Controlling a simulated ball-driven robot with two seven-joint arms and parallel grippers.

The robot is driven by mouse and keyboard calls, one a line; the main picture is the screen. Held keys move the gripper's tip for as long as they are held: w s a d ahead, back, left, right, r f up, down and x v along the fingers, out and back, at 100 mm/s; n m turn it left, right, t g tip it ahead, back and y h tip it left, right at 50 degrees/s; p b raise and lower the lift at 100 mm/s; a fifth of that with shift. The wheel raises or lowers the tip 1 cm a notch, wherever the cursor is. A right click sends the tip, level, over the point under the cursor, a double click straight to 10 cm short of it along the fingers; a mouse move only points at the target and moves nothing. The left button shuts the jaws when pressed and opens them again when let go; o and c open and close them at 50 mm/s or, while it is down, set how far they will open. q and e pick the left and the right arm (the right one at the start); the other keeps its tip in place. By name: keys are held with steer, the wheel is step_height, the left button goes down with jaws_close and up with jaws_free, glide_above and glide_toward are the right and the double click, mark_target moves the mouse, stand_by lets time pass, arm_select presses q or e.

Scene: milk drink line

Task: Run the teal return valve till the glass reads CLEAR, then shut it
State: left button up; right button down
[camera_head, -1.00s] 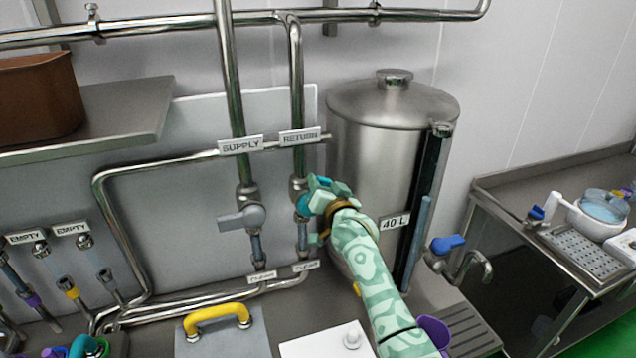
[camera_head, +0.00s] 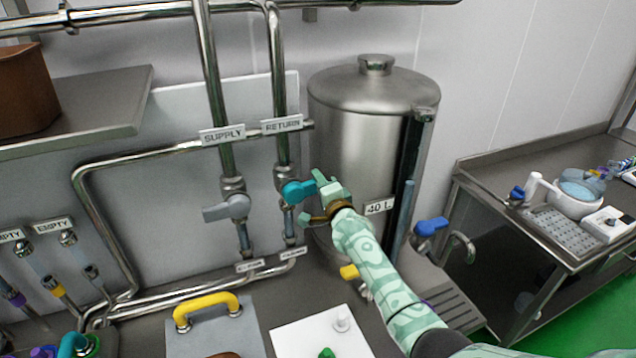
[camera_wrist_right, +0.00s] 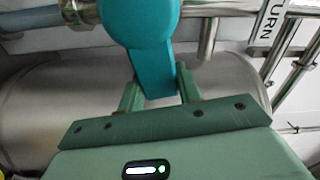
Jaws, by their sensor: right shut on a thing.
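The teal return valve (camera_head: 294,191) sits on the right vertical pipe under the RETURN plate (camera_head: 282,125). Its handle points right, across the pipe. My right gripper (camera_head: 324,188) is shut on the handle's end. In the right wrist view the teal handle (camera_wrist_right: 154,65) comes down between the two fingers (camera_wrist_right: 160,92). The sight glass (camera_head: 288,222) is on the pipe below the valve. My left gripper is not in view.
The supply valve's grey handle (camera_head: 228,208) is close on the left. A steel 40 L tank (camera_head: 350,125) stands right behind my gripper, with a blue-handled tap (camera_head: 430,227). A yellow handle (camera_head: 207,308) and a white board (camera_head: 305,335) lie in front.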

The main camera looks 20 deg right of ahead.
steer(key=shift+f+m+b, duration=0.4)
steer(key=shift+f+m, duration=0.25)
steer(key=shift+m, duration=0.35)
steer(key=c, duration=1.1)
jaws_free()
steer(key=shift+o, duration=0.7)
steer(key=shift+w+a+f, duration=0.1)
